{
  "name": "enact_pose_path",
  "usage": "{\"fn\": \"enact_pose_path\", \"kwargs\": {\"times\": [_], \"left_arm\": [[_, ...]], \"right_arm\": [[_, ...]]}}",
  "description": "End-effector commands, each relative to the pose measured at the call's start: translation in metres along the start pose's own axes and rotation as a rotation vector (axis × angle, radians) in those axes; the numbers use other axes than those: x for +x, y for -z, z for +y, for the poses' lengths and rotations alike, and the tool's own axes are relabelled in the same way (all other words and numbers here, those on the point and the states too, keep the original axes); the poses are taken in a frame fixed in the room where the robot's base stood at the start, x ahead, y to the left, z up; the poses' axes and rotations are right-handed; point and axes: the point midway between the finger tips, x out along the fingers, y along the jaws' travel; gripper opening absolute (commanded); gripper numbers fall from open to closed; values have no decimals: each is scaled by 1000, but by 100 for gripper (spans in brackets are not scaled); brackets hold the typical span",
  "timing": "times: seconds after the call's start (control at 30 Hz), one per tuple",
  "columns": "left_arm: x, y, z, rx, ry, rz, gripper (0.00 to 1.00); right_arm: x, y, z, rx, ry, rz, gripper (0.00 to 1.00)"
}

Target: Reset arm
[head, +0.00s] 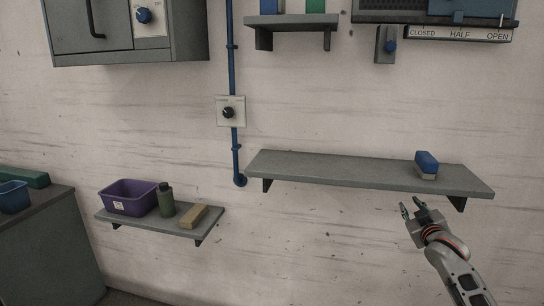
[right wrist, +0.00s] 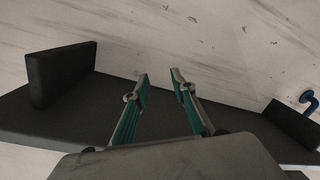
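My right gripper (head: 414,207) is just below the front edge of the long grey shelf (head: 340,170), near its right end. It is open, with a gap between its fingers, and nothing is between them. In the right wrist view, the two teal-padded fingers (right wrist: 161,84) stand apart in front of the dark underside of a shelf (right wrist: 90,112). My left gripper is not in view.
A blue-topped block (head: 426,160) stands on the long shelf above my right gripper. Dark brackets (right wrist: 62,74) flank the fingers. Wall space between the shelves is clear.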

Motion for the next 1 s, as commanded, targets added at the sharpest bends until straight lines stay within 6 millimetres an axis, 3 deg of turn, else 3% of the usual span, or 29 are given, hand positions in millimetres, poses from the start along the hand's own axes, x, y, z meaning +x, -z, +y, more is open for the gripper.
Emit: {"fn": "enact_pose_path", "kwargs": {"times": [0.1,0.13,0.37,0.47,0.57,0.77,1.0], "left_arm": [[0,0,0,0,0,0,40],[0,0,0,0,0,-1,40],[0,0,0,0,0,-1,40],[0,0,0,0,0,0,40],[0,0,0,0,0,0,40],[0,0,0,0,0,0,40],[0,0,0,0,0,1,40]], "right_arm": [[-2,30,2,33,-8,121,25],[-8,14,-14,29,13,97,25],[-51,-45,-87,32,104,42,25],[-79,-76,-124,38,153,10,25],[-117,-109,-165,49,209,-28,25],[-215,-171,-242,89,325,-115,25],[-353,-222,-311,164,448,-235,25]]}}
